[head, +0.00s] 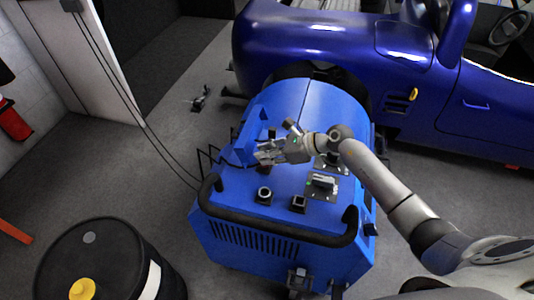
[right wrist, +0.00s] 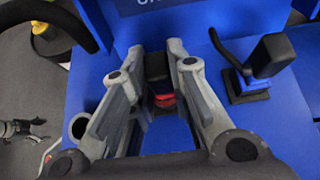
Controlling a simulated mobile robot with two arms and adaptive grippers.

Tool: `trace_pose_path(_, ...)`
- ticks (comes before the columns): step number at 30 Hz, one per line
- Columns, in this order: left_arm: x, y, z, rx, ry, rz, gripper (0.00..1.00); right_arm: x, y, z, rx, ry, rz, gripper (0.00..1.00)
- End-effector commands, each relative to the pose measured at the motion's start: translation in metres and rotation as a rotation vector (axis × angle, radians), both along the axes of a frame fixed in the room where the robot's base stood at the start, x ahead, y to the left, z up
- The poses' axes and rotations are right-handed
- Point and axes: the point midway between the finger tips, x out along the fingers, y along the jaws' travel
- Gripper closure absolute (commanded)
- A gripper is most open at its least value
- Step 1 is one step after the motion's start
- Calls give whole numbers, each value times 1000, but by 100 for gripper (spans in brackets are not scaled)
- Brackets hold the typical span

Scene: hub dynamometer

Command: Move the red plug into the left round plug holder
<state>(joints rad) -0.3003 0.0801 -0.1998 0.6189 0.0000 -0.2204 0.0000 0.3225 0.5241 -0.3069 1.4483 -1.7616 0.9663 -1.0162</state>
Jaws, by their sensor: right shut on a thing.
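The red plug (right wrist: 165,101) shows in the right wrist view as a red band below a dark block, between the two grey fingers. My right gripper (head: 266,152) is shut on it, above the blue machine's top near its raised left part. In the head view the fingers hide the plug. I cannot tell whether its lower end touches anything. A round black holder (head: 264,195) with an open top stands on the machine in front of the gripper. A round dark opening also shows left of the fingers in the right wrist view (right wrist: 80,126).
A squarish black holder (head: 298,203) stands right of the round one. Behind it is a metal-plated switch (head: 322,185). A black bar (head: 270,235) runs along the machine's front edge. A black barrel (head: 105,262) stands front left; a blue car (head: 345,50) is behind.

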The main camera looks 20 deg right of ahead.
Motion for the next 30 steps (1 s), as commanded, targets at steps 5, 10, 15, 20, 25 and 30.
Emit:
trace_pose_path(5, 0, 0, 7, 0, 0, 0, 29, 0, 0, 10, -1, -1, 0, 100)
trace_pose_path(10, 0, 0, 11, 0, 0, 0, 29, 0, 0, 17, 0, -1, 1, 100)
trace_pose_path(15, 0, 0, 15, 0, -1, 0, 29, 0, 0, 23, 0, -1, 1, 100)
trace_pose_path(20, 1, 0, 20, 0, -1, -1, 29, 0, 0, 30, 1, -1, 1, 100)
trace_pose_path(25, 1, 0, 24, 0, -1, -1, 29, 0, 0, 36, 0, 0, 0, 100)
trace_pose_path(30, 1, 0, 25, 0, -2, -1, 29, 0, 0, 39, 1, -1, 0, 100)
